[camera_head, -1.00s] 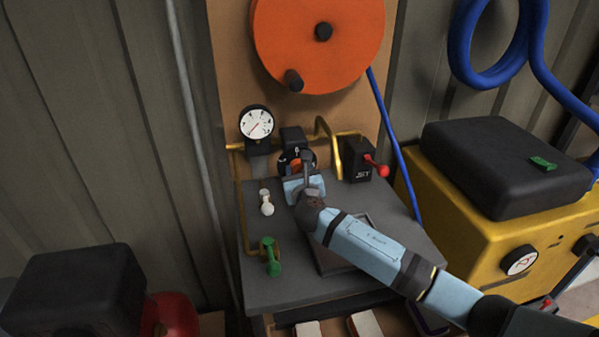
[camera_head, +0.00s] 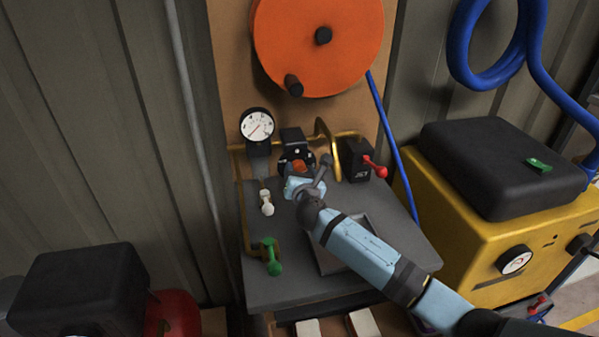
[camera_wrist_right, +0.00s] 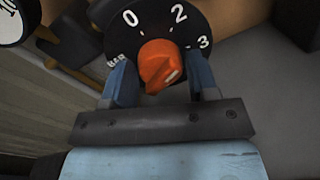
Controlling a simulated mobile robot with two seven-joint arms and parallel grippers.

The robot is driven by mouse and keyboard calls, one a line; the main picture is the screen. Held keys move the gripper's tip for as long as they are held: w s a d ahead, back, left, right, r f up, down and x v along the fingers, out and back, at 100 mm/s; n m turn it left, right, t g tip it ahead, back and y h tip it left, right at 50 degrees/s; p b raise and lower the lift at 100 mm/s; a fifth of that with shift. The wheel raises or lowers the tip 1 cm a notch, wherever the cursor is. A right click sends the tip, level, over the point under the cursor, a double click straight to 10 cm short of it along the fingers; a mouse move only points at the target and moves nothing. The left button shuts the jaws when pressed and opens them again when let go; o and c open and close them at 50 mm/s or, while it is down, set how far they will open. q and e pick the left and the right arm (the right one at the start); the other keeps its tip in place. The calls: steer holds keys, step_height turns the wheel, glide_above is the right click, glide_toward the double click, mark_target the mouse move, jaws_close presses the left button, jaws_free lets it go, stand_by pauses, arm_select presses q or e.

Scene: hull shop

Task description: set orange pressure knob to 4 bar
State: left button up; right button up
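The orange pressure knob (camera_wrist_right: 158,65) sits on a round black dial (camera_wrist_right: 120,45) that shows 0, 2, 3 and "BAR". Its pale mark points to the lower right in the right wrist view, below the 3; that part of the scale is hidden by a finger. My right gripper (camera_wrist_right: 160,82) is open, with one blue finger on each side of the knob. In the head view the knob (camera_head: 298,166) shows just beyond my right gripper (camera_head: 296,178). The white gauge (camera_head: 257,125) has its needle towards the lower left. My left gripper is not in view.
A white lever (camera_head: 267,203) and a green lever (camera_head: 271,256) stand left of my right arm. A black block with a red lever (camera_head: 374,167) is close on the right. An orange reel (camera_head: 345,45) hangs above, and brass pipes run around the dial.

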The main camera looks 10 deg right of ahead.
steer(key=shift+o, duration=1.1)
steer(key=s, duration=0.4)
steer(key=s+p, duration=0.1)
steer(key=s, duration=0.3)
steer(key=s+a, duration=0.1)
steer(key=s, duration=0.4)
steer(key=shift+r+p, duration=0.2)
steer(key=shift+p, duration=0.1)
steer(key=shift+s, duration=0.4)
